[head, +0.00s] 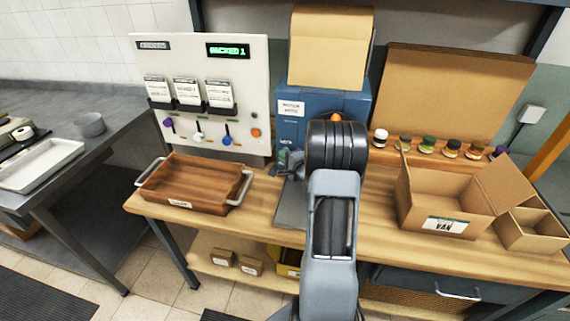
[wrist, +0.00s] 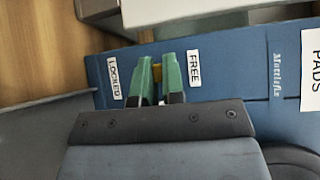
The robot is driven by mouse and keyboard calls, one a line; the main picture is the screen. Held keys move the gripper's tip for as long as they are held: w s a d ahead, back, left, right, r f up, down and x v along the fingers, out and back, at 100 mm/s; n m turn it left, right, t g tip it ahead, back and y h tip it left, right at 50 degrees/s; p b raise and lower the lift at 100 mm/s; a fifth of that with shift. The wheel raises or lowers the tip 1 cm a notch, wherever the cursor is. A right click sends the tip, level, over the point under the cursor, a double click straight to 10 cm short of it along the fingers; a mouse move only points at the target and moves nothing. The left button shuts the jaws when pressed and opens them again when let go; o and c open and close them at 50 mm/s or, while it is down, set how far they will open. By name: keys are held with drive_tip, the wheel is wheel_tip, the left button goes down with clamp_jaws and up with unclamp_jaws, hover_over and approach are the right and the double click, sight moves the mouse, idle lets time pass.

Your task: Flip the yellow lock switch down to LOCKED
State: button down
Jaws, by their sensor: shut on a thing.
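The yellow lock switch (wrist: 157,72) shows as a small piece between the green fingertips of my gripper (wrist: 158,66) in the wrist view. My gripper is shut on it. The switch is between the FREE label (wrist: 194,68) and the LOCKED label (wrist: 114,78); its exact setting is largely hidden by the fingers. It is on the blue machine (wrist: 240,85), which also stands on the bench in the head view (head: 292,130). In the head view my gripper (head: 289,160) is at the machine's front, partly behind my arm, and the switch is hidden there.
A wooden tray with handles (head: 196,184) stands left of the machine, before a white panel (head: 258,80) with colored levers. Several small jars (head: 428,144) and an open cardboard box (head: 440,205) labelled VAN are to the right. A grey plate (head: 290,208) lies below my gripper.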

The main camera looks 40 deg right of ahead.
wheel_tip(320, 180, down, 2)
drive_tip(key=n+t+b, duration=0.2)
drive_tip(key=n+b, duration=0.1)
drive_tip(key=b, duration=0.4)
drive_tip(key=shift+f+t+b, duration=0.15)
drive_tip(key=shift+t+b, duration=0.15)
drive_tip(key=shift+t, duration=0.1)
drive_tip(key=n+t+b, duration=0.1)
drive_tip(key=b, duration=0.2)
drive_tip(key=shift+w+d+y, duration=0.1)
drive_tip(key=shift+y, duration=0.2)
drive_tip(key=shift+n+b, duration=0.4)
drive_tip(key=c, duration=1.5)
unclamp_jaws()
drive_tip(key=shift+r, duration=0.2)
